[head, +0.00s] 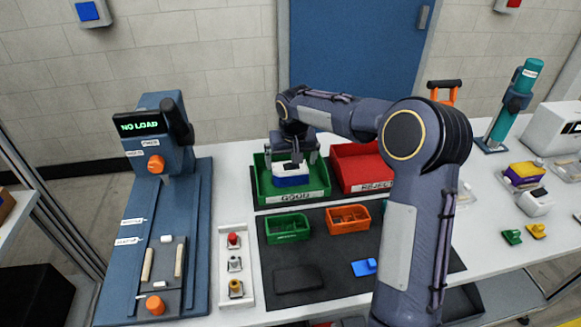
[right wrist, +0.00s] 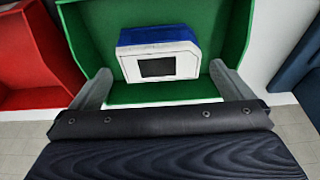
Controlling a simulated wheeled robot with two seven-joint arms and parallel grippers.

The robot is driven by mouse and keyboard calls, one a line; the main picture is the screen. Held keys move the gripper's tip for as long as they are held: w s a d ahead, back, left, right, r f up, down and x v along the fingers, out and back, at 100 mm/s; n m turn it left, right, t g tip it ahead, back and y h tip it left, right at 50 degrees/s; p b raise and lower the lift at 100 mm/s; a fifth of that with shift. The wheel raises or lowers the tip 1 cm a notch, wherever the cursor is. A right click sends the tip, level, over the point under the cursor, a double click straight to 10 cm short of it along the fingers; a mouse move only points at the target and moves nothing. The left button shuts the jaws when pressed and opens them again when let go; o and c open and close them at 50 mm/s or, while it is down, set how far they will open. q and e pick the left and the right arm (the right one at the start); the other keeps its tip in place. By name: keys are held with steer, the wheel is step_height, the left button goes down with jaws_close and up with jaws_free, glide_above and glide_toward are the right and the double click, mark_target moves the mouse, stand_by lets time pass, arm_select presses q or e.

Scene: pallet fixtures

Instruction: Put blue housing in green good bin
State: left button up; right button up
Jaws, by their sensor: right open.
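The blue housing (head: 292,180), with a white top and a dark window, is inside the green good bin (head: 262,190) at the back of the table. In the right wrist view the housing (right wrist: 160,64) lies within the green bin (right wrist: 232,20). My right gripper (head: 295,160) is over the bin, just above the housing. In the right wrist view its two grey fingers (right wrist: 162,85) are spread wide, one on each side, with a gap between them and the housing. My left gripper is not in view.
A red reject bin (head: 362,172) stands right of the green bin. A small green tray (head: 288,232) and an orange tray (head: 348,224) sit on the dark mat in front. A blue press (head: 160,220) with a "NO LOAD" display stands at left. A button panel (head: 235,262) lies beside it.

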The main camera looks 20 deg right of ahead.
steer(key=d+v, duration=0.1)
steer(key=v, duration=0.6)
steer(key=s+a+r+y, duration=0.1)
steer(key=s+r, duration=0.3)
steer(key=s, duration=0.6)
steer(key=s+a+f+t+y, duration=0.1)
steer(key=s+a+f, duration=0.2)
steer(key=s, duration=0.8)
steer(key=s+a+f+n+t+y, duration=0.1)
steer(key=s+a+f, duration=0.3)
steer(key=s, duration=0.8)
steer(key=shift+s+a+f+y, duration=0.25)
steer(key=shift+f+y, duration=0.1)
steer(key=shift+y, duration=0.45)
